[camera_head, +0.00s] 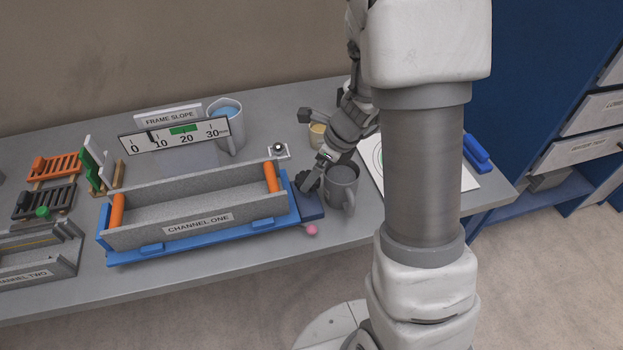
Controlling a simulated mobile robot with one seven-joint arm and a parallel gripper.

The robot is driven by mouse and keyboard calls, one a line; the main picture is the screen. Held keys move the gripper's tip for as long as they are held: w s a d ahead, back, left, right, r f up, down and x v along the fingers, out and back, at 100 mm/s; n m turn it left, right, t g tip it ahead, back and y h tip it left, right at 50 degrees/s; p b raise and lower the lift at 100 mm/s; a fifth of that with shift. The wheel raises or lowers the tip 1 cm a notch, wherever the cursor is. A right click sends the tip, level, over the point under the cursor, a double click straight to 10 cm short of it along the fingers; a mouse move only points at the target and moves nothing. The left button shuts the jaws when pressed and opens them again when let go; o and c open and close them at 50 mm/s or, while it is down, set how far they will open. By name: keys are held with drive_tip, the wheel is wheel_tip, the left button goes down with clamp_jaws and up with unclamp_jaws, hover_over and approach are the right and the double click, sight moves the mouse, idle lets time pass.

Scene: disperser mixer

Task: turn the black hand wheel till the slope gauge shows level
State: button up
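The slope gauge (175,134) stands behind the channel under a "FRAME SLOPE" sign. Its scale reads 0 to 30, with a green band near 20 and a dark pointer at about 7, left of the band. The grey "CHANNEL ONE" trough (195,208) with orange ends sits on a blue frame (190,243). The black hand wheel (303,182) appears as a dark shape at the frame's right end, partly hidden. My gripper (313,174) reaches down to it from the upper right. The fingertips are small and dark against it, so their opening and any grip are unclear.
A pink ball (312,230) is near the table's front edge. Racks and the "CHANNEL TWO" trough (38,268) are left.

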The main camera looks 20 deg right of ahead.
drive_tip(key=shift+x, duration=1.5)
drive_tip(key=shift+c, duration=0.3)
drive_tip(key=c, duration=1.3)
drive_tip(key=shift+o, duration=0.2)
